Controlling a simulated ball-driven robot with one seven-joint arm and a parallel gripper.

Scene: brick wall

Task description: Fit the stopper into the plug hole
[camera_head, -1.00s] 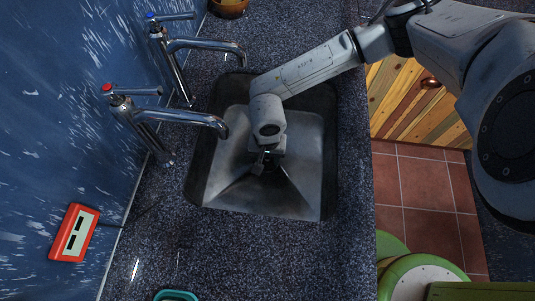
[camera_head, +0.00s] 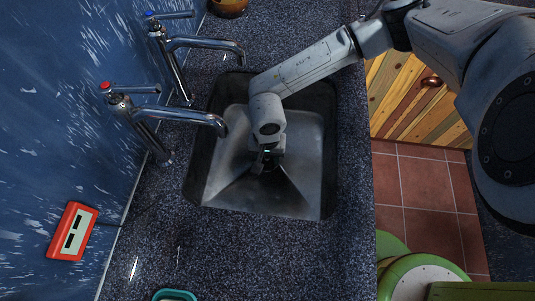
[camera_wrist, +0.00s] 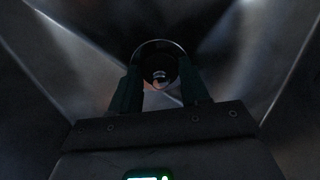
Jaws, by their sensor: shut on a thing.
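My gripper (camera_head: 268,166) reaches down into the metal sink basin (camera_head: 305,190), low over its sloping bottom. In the wrist view, my gripper (camera_wrist: 160,88) has its two dark fingers closed on either side of a round dark-rimmed piece with a shiny middle, which I take to be the stopper (camera_wrist: 160,49). The stopper is at the fingertips, near where the basin's sloping faces meet. The plug hole cannot be made out apart from it; the stopper and fingers cover that spot. I cannot tell whether the stopper touches the hole or is seated in it.
Two taps, one blue-topped (camera_head: 205,45) and one red-topped (camera_head: 180,116), reach over the basin's left side. The speckled counter (camera_head: 290,255) is mostly clear. A red socket plate (camera_head: 73,232) is on the blue wall, and a teal dish (camera_head: 175,296) sits at the bottom edge.

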